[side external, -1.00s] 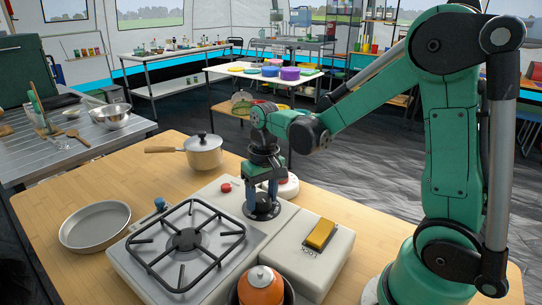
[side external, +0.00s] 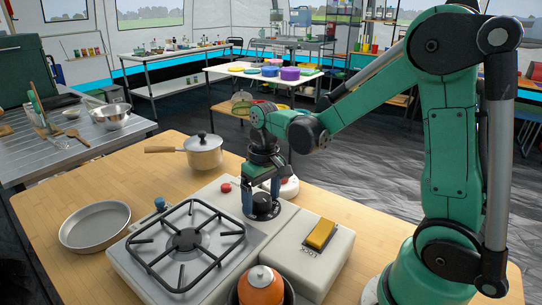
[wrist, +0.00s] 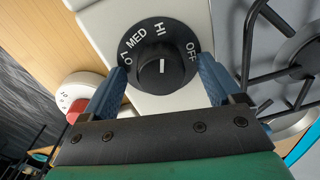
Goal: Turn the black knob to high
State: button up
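The black knob (wrist: 154,68) sits on the stove's light-coloured top, in the wrist view. Its disc carries the marks LO, MED, HI and OFF. The white line on its raised middle points up in the picture, toward HI. In the side view the knob (side external: 263,208) shows low between my fingers. My gripper (wrist: 162,68) is over the knob, one blue finger on each side by the disc's rim. The fingers are spread wide, with a gap to the raised middle. Whether they touch the rim is unclear.
The gas burner and its black grate (side external: 186,239) lie left of the knob. A pot (side external: 204,153) and a pan (side external: 95,226) stand on the wooden table (side external: 140,170).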

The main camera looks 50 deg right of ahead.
aim_at(263, 198)
jog(key=shift+d+r, duration=0.15)
jog(key=shift+r, duration=2.65)
jog(key=shift+s+a+r, duration=0.3)
jog(key=shift+a, duration=0.05)
jog(key=s+a+r+n+t, duration=0.1)
jog(key=s+a+t, duration=0.3)
jog(key=t, duration=0.3)
jog(key=shift+a+r+n+h, duration=0.15)
jog(key=shift+a+n+h, duration=0.15)
jog(key=shift+n, duration=0.1)
jog(key=shift+s, duration=0.1)
jog(key=shift+c, duration=0.3)
